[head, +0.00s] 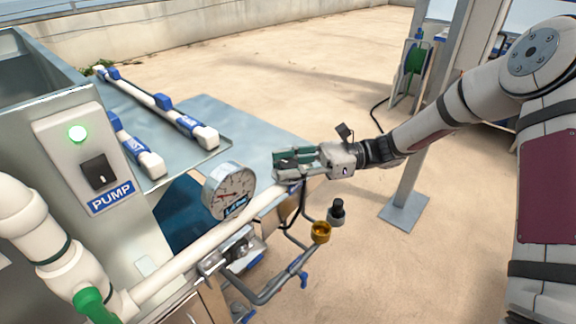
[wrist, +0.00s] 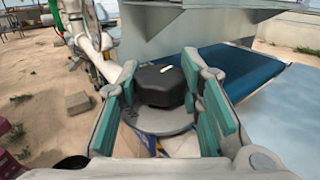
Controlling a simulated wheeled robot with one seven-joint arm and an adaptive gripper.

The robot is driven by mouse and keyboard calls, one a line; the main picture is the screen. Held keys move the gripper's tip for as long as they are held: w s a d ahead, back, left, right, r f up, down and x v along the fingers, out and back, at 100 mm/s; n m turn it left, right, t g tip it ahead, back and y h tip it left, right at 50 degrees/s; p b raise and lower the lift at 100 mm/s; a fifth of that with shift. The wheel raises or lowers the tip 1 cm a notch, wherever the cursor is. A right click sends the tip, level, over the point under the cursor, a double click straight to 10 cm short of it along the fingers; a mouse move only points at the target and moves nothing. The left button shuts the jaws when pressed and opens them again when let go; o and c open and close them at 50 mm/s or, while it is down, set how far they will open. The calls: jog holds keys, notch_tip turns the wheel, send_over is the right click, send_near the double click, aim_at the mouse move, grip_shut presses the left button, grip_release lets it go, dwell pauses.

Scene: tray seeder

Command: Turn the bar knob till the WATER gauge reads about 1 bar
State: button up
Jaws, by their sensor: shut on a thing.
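The black bar knob (wrist: 161,86) with a white mark on top sits on a round grey base in the wrist view. My gripper (wrist: 163,105) has its teal-padded fingers on both sides of the knob, shut on it. In the head view my gripper (head: 291,163) is at the far end of the white pipe, and its fingers hide the knob. The round WATER gauge (head: 229,190), with a white face and a blue label, stands above the pipe left of my gripper. Its needle is too small to read exactly.
A PUMP box (head: 98,155) with a lit green lamp and a black switch is at left. White pipes with blue fittings (head: 160,105) lie behind the gauge. A brass cup (head: 320,232) and a black-topped fitting (head: 337,211) are below my gripper. A metal post (head: 424,150) stands right.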

jog(key=n+g+h+b, duration=0.1)
jog(key=g, duration=0.1)
jog(key=n+g+b, duration=0.1)
jog(key=g, duration=0.1)
jog(key=shift+w+f+n+h+b, duration=0.1)
jog(key=shift+f+n+h+b, duration=0.05)
jog(key=shift+n+h+b, duration=0.2)
jog(key=shift+n+g+h+b, duration=1.3)
jog(key=shift+n+g+h, duration=0.55)
jog(key=shift+g, duration=0.35)
jog(key=o, duration=1.2)
jog(key=shift+v, duration=5.95)
